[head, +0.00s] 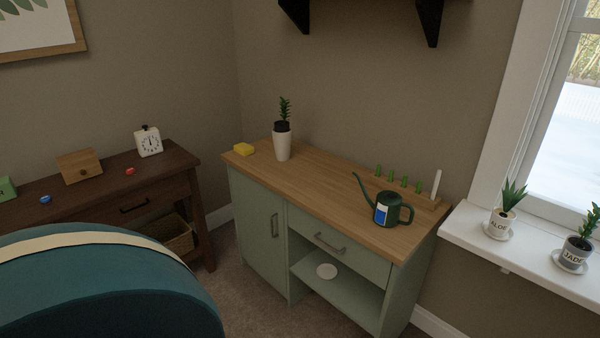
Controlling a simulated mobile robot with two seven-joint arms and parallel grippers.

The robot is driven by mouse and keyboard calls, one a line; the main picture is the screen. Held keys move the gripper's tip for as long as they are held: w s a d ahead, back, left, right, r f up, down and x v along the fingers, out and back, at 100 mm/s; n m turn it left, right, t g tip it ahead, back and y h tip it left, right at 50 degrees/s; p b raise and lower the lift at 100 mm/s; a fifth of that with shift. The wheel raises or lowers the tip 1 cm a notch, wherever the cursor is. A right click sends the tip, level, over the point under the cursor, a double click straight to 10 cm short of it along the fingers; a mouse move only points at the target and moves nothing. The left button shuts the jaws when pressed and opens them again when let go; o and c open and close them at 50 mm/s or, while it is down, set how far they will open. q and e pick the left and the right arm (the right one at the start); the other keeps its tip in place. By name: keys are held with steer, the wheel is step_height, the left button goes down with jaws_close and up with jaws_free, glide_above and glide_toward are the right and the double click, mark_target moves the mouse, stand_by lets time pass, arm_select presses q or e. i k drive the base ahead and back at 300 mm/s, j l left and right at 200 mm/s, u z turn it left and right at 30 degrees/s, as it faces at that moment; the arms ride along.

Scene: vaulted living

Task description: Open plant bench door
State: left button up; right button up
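The plant bench (330,183) is a sage green cabinet with a wooden top, standing against the back wall. Its door (253,218) is on the left half of the front and looks shut. A dark vertical handle (275,225) sits near the door's right edge. Neither of my grippers shows in the head view.
A teal rounded seat back (110,290) fills the lower left, before a dark wooden table (130,190). Carpet shows between it and the bench. On the bench stand a potted plant (282,140), a yellow sponge (244,149) and a watering can (393,209). A windowsill (520,250) holds potted plants.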

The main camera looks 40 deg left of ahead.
mark_target(260, 210)
steer(key=u, duration=1.8)
steer(key=i+j+z, duration=0.35)
steer(key=z, duration=0.2)
